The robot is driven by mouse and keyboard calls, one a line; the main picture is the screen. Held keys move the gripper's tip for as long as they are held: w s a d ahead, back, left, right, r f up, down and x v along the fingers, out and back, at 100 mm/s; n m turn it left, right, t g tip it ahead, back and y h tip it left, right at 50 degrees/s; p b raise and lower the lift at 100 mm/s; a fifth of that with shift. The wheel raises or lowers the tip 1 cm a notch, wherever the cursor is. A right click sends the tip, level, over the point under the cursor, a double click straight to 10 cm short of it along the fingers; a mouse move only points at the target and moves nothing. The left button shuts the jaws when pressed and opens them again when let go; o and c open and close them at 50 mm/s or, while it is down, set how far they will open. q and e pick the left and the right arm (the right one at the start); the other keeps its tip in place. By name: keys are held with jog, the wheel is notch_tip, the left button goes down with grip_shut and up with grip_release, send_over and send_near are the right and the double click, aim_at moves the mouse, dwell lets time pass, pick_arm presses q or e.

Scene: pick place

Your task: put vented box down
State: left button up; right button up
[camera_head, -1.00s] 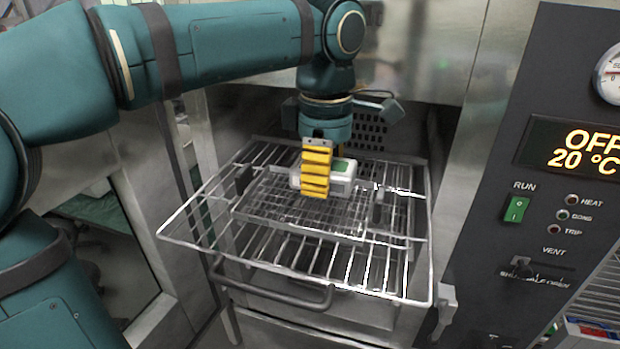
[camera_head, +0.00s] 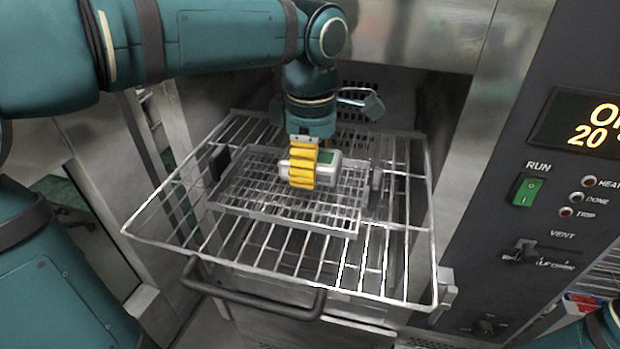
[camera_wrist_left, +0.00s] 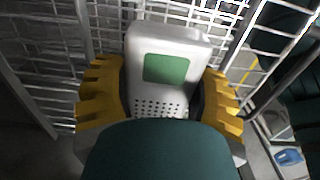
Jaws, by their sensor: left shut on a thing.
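The vented box (camera_head: 328,170) is a small light-grey case with a green panel, seen over a wire mesh tray on the oven rack. In the left wrist view the vented box (camera_wrist_left: 168,62) shows its green panel and a patch of vent holes. My left gripper (camera_head: 303,166), with yellow ribbed fingers, is shut on it, one finger at each side in the wrist view (camera_wrist_left: 160,100). The box hides part of the mesh tray (camera_head: 245,205). I cannot tell whether its underside touches the mesh. My right gripper is not in view.
The wire rack (camera_head: 180,243) extends from the open oven chamber, with a dark handle (camera_head: 255,303) below its front. The control panel (camera_head: 570,190) stands to the right. Bare mesh lies around the box, and the chamber walls flank the rack.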

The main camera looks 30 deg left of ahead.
pick_arm(q)
jog(key=shift+f, duration=1.65)
jog(key=shift+f+b, duration=0.1)
jog(key=shift+b, duration=0.2)
jog(key=o, duration=1.3)
jog(key=shift+r, duration=0.4)
notch_tip(320, 180, up, 12)
jog(key=shift+f+p, duration=0.25)
jog(key=shift+p, duration=0.8)
jog(key=shift+s, duration=0.1)
